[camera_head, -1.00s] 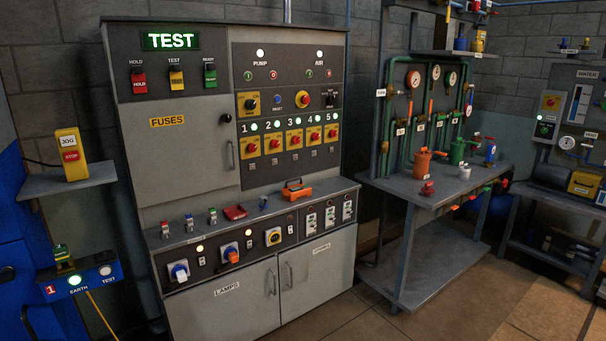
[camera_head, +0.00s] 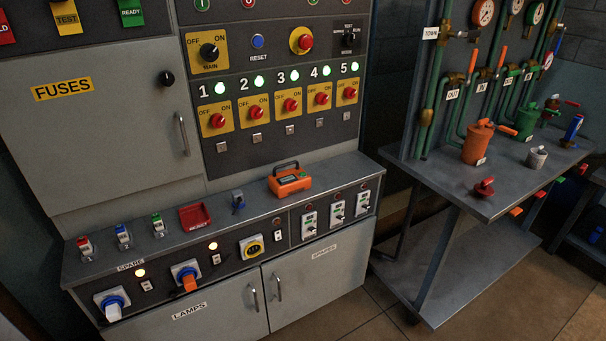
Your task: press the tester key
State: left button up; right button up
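The orange tester (camera_head: 289,185) stands on the grey ledge of the cabinet, right of the middle of the ledge. It has a dark carrying handle on top and a dark face with a small green patch. The key itself is too small to make out clearly. Neither of my grippers is in view, and nothing touches the tester.
On the ledge left of the tester are a small blue-grey plug (camera_head: 238,201), a red tray (camera_head: 196,219) and several small fuse-like pieces. Rotary switches and sockets line the front below. A bench (camera_head: 497,200) with pipes and valves stands at the right.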

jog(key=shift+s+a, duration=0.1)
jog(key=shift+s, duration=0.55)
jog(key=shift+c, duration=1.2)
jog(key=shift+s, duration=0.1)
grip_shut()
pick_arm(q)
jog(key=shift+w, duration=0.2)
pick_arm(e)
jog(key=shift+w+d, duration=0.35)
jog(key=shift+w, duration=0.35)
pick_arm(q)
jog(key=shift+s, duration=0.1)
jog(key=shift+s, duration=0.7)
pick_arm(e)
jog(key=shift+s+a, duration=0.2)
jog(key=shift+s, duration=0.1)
